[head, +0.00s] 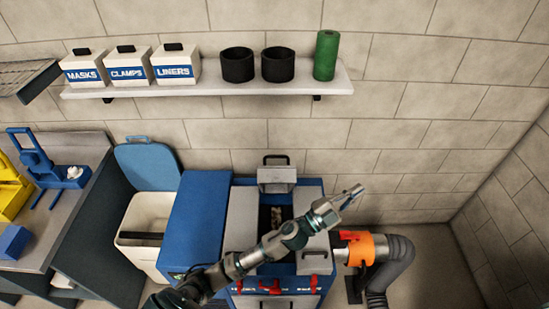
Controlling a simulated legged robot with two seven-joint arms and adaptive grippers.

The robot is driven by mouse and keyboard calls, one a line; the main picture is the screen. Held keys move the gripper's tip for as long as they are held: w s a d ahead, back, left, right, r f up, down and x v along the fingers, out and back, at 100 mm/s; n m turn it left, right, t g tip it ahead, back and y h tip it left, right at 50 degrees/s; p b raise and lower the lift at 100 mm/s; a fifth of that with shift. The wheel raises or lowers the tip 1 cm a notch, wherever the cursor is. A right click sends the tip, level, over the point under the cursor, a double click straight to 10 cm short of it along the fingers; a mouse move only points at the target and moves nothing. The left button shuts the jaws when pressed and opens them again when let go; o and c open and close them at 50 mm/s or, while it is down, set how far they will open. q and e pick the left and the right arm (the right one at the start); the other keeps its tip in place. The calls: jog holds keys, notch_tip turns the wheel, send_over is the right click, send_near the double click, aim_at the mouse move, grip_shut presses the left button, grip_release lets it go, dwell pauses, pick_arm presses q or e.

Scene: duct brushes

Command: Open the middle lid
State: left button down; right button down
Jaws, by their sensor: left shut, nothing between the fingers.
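The blue box unit (208,215) stands below the wall shelf, with grey lids on its top. The middle lid (280,187) is raised at the back, with its dark handle at the top. Below it is a dark opening (269,200) with something pale inside, partly hidden by my arm. The left lid (240,218) and right lid (314,256) lie flat; my arm covers part of both. My left gripper (352,194) is shut and empty, above and to the right of the box, apart from the middle lid. My right gripper is not in view.
Red latches (271,287) line the box front. An orange fitting (362,246) with a grey hose (401,265) stands close on the right. A white bin (145,215) with a blue lid stands left. The shelf (215,87) holds labelled boxes, black cups and a green roll.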

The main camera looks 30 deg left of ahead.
pick_arm(q)
jog(key=d+r+m+g+h, duration=0.3)
jog(key=d+m+g+h, duration=0.25)
jog(key=m, duration=0.25)
jog(key=m+g+y, duration=0.5)
jog(key=g+y, duration=0.7)
jog(key=y, duration=0.7)
send_near(274, 157)
notch_tip(274, 157, down, 7)
jog(key=shift+s+d+f+p, duration=0.1)
jog(key=shift+d+f+p, duration=0.1)
jog(key=shift+p, duration=0.2)
jog(key=shift+a+f, duration=0.2)
jog(key=shift+f, duration=0.25)
